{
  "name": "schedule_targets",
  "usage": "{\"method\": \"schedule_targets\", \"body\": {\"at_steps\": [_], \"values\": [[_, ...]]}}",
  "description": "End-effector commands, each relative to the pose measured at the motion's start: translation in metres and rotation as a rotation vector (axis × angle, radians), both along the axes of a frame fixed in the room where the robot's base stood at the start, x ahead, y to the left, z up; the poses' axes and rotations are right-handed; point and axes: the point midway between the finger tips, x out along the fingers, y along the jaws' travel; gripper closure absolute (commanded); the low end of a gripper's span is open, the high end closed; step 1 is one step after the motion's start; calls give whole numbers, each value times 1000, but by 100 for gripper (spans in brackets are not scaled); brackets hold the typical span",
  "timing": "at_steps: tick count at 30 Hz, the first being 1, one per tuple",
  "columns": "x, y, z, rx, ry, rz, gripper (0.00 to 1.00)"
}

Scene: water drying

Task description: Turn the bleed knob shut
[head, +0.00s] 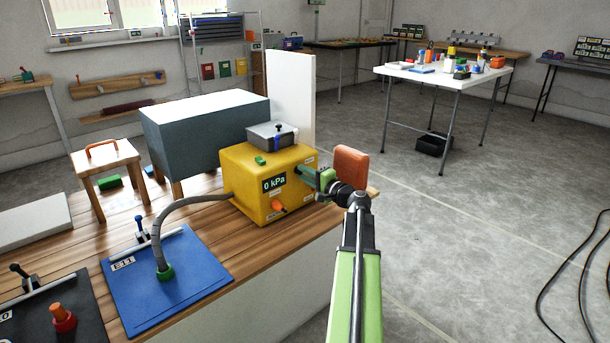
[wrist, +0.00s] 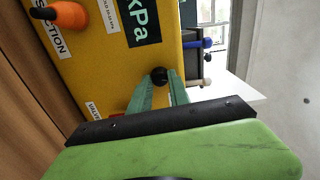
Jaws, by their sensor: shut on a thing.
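The yellow box (head: 247,180) stands on the wooden bench, and its display (head: 274,183) reads 0 kPa. My gripper (head: 301,171) reaches its front face at the upper right. In the wrist view, my gripper's green fingertips (wrist: 158,84) are shut on a small round black knob (wrist: 160,75), which I take for the bleed knob. The fingers hide part of it, and I cannot tell how far it is turned. An orange knob (head: 279,205) sits lower on the same face; it also shows in the wrist view (wrist: 68,14), beside a label ending in "CTION".
A grey hose (head: 171,207) runs from the box to a green fitting on a blue plate (head: 200,277). A small grey box (head: 272,136) sits on top. A blue-grey block (head: 205,130) and a white panel (head: 294,97) stand behind.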

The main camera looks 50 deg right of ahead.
Motion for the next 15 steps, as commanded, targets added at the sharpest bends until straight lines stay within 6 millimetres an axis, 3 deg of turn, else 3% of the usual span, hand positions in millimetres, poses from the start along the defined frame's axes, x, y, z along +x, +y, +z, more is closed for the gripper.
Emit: {"method": "schedule_targets", "body": {"at_steps": [15], "values": [[-1, 1, -1, -207, 17, 1, 100]]}}
